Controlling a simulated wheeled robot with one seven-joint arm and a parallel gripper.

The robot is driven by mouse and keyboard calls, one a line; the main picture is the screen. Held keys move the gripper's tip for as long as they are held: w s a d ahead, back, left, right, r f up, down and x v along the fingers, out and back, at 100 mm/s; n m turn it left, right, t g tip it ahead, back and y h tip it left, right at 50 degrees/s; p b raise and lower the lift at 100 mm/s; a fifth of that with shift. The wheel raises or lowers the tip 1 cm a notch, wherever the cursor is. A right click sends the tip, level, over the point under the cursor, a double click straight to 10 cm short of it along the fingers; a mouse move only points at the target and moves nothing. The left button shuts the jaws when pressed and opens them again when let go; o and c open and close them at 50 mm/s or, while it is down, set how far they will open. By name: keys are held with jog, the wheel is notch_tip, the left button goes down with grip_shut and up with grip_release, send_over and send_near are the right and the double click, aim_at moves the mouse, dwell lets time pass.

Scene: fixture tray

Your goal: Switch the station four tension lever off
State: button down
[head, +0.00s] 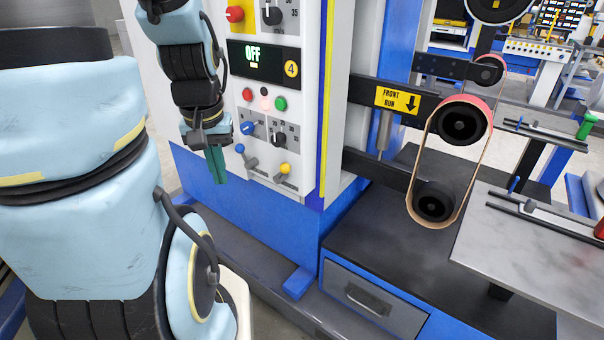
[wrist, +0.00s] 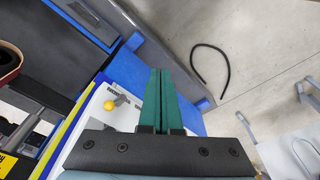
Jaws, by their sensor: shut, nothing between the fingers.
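The station four panel (head: 228,105) carries a display (head: 262,60) reading OFF and a yellow round 4 sign. Low on the panel are a blue-knobbed lever (head: 241,149) and a yellow-knobbed lever (head: 285,168); their labels are too small to read, so I cannot tell which is the tension lever. The yellow knob also shows in the wrist view (wrist: 110,104), left of the fingers. My gripper (head: 217,181) is shut and empty, its green fingers pointing down in front of the panel, left of and below the blue-knobbed lever. No contact with either lever shows.
Above the levers are red and green buttons (head: 280,103), a blue knob (head: 247,128) and a dial (head: 277,140). A sanding belt (head: 466,165) stands right of the panel over a dark bench. Open floor with a black hose (wrist: 225,62) shows in the wrist view.

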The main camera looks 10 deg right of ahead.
jog(key=w+d+f+m+y+p, duration=0.2)
jog(key=w+d+f+m+y, duration=0.15)
jog(key=d+m, duration=0.85)
jog(key=m+t+y, duration=0.2)
jog(key=m+t, duration=0.3)
jog(key=m, duration=1.1)
send_near(283, 172)
jog(key=s+d, duration=0.4)
jog(key=d, duration=0.1)
jog(key=shift+s+d+f+p, duration=0.2)
jog(key=shift+s+f+p, duration=0.1)
jog(key=shift+s, duration=0.1)
jog(key=shift+w+a+f+p, duration=0.5)
jog(key=shift+w+a+f, duration=0.5)
jog(key=shift+w, duration=0.3)
jog(key=shift+w+a+f+p, duration=0.45)
jog(key=shift+w+a+f, duration=0.55)
jog(key=shift+w, duration=0.35)
jog(key=shift+w+a+f+p, duration=0.5)
jog(key=shift+w+a+f, duration=0.5)
jog(key=shift+w, duration=0.3)
jog(key=shift+w+a+r, duration=0.1)
jog(key=shift+a+r, duration=0.05)
jog(key=shift+r, duration=0.05)
